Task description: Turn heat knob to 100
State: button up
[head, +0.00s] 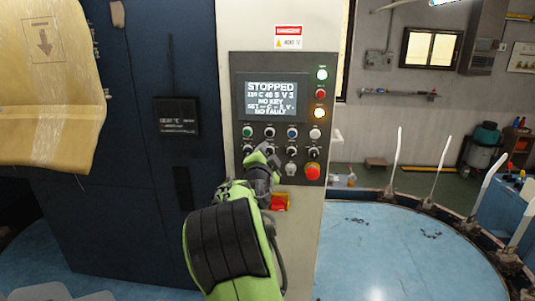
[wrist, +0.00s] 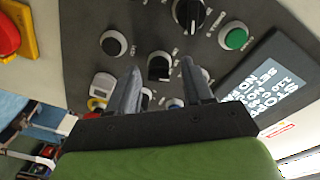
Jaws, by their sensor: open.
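The control panel (head: 285,118) stands upright with its display (head: 270,97), which reads "STOPPED", "NO KEY" and "NO FAULT". My gripper (head: 266,157) is at the lower left of the panel and hides some controls. In the wrist view, my gripper (wrist: 160,66) is open, with a small black knob (wrist: 159,67) appearing between its fingertips; I cannot tell whether they touch it. A larger black knob (wrist: 188,15) with a white pointer line is just beyond the right finger. The labels are too small to read, so I cannot tell which knob is heat.
A red emergency button (head: 312,172) is at the panel's lower right, beside a key switch (head: 291,169). A green button (wrist: 233,37) lies near the fingers. A cardboard-coloured sheet (head: 50,80) hangs at left.

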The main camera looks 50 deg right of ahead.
jog(key=shift+s, duration=0.1)
grip_shut()
jog(key=shift+f+n+b, duration=0.1)
jog(key=shift+n+b, duration=0.2)
jog(key=shift+b, duration=0.35)
jog(key=n+b, duration=0.7)
jog(key=shift+t+b, duration=0.3)
jog(key=shift+b, duration=0.1)
jog(key=shift+n, duration=0.4)
grip_release()
